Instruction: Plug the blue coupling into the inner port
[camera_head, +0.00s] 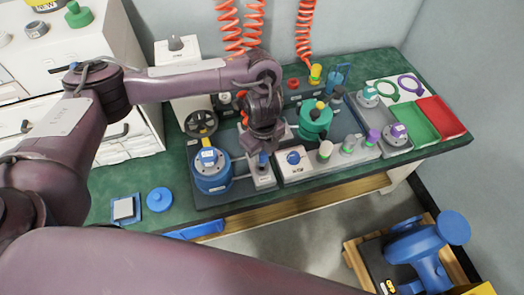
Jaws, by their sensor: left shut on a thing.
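My left gripper (262,148) points down over the middle of the bench. It is shut on a small blue piece, which looks like the blue coupling (263,160), just above or at a grey block (263,179). The gripper and arm hide much of it, so I cannot tell whether it touches a port. I cannot make out the inner port clearly. A blue vessel with a gauge (212,182) stands left of the block, with a hose beside it. My right gripper is not in view.
A white box with a blue knob (294,160) is right of the block. Beyond are a green vessel (316,120), several capped fittings, and green (412,127) and red (440,118) trays. A black handwheel (201,124) stands behind the blue vessel. Orange coiled hoses (305,30) hang behind.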

